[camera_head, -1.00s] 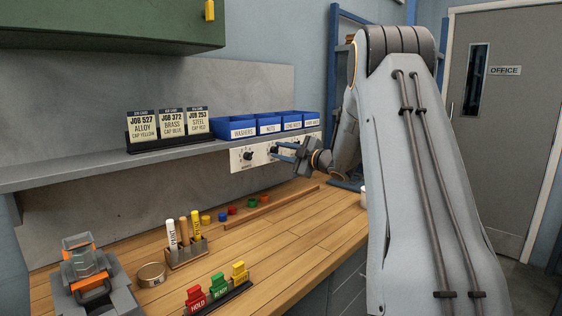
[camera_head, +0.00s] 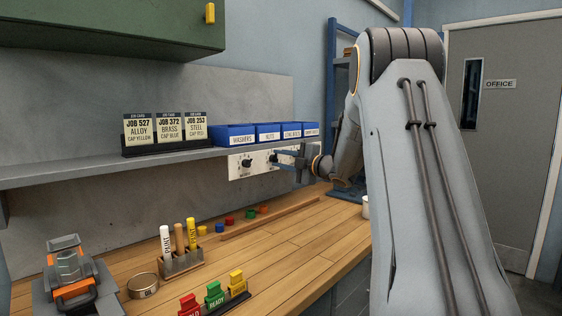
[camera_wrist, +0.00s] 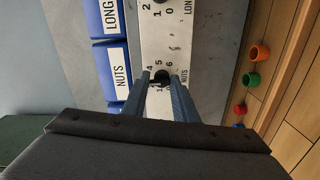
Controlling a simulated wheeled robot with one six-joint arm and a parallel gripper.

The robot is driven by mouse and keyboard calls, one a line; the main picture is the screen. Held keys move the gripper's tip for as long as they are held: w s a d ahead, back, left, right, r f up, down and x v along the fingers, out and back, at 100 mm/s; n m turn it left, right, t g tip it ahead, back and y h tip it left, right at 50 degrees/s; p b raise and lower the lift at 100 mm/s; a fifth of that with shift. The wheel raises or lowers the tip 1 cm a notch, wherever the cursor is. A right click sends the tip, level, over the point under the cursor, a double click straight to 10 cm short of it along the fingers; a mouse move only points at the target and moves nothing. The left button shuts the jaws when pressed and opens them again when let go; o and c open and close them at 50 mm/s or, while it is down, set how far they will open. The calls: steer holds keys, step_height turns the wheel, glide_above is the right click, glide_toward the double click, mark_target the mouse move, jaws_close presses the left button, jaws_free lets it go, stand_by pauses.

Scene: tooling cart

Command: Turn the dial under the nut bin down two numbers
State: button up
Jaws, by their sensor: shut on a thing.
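The nut bin (camera_head: 268,132) is a blue bin marked NUTS on the shelf. It also shows in the wrist view (camera_wrist: 120,75), turned sideways. Below it, on a white panel (camera_head: 236,168), is the black nuts dial (camera_wrist: 162,75), ringed by printed numbers. My gripper (camera_wrist: 163,82) is shut on this dial, with one finger on each side of it. In the head view my gripper (camera_head: 276,158) is at the panel under the nut bin and partly covers the dial. The dial's pointer is hidden, so I cannot tell its setting.
The washers dial (camera_head: 247,163) is close by on the left. Blue bins line the shelf (camera_head: 60,180) just above. Small coloured caps (camera_head: 229,221) and a wooden strip (camera_head: 270,216) lie on the bench below.

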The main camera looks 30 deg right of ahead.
steer(key=shift+a+f, duration=0.1)
steer(key=shift+f, duration=0.4)
steer(key=o, duration=0.9)
steer(key=shift+o, duration=0.3)
steer(key=shift+r, duration=0.15)
steer(key=shift+r, duration=0.1)
steer(key=b+v, duration=0.1)
steer(key=v, duration=0.6)
steer(key=shift+s+d, duration=0.2)
steer(key=shift+s, duration=0.15)
